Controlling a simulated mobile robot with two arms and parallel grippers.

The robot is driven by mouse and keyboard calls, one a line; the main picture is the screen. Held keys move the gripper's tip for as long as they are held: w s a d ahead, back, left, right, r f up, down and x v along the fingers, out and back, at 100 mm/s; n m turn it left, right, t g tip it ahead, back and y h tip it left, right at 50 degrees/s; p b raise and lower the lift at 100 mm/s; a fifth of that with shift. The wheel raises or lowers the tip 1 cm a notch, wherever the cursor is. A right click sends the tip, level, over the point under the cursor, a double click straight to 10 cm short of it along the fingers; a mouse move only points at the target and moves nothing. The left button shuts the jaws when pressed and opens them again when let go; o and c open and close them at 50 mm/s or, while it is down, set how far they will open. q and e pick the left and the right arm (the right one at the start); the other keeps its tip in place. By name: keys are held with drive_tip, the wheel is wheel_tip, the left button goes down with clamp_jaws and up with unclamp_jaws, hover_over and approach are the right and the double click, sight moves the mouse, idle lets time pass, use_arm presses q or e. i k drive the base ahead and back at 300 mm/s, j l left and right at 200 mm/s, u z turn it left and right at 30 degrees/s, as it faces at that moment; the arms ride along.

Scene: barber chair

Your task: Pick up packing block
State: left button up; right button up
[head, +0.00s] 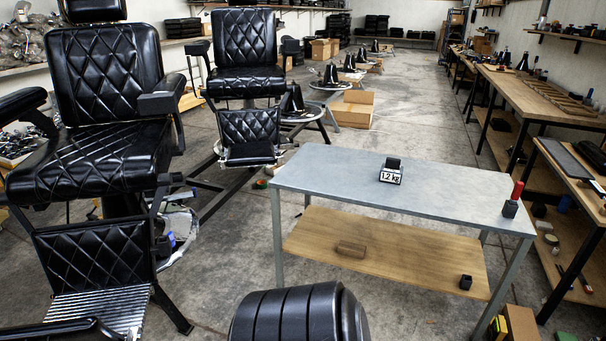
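No object is labelled as the packing block, and I cannot tell for certain which one it is. A small black block-like object (393,164) stands on the grey metal table top (330,178), with a white label reading "1.2 kg" on its front. A brown block (350,251) lies on the wooden lower shelf (400,258) of the same table. A small black cube (465,282) sits near the right end of that shelf. A black object with a red upright part (513,200) stands at the table's right end. Neither of my grippers is in view.
Black barber chairs (105,85) stand on the left, another (245,50) behind. A black ribbed rounded object (298,318) fills the bottom middle. Wooden workbenches (540,95) line the right wall. A cardboard box (353,108) sits on the floor behind. Most of the table top is clear.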

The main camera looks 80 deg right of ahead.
sight(358, 251)
drive_tip(key=z, duration=3.15)
drive_tip(key=i+u, duration=0.45)
drive_tip(key=i, duration=1.05)
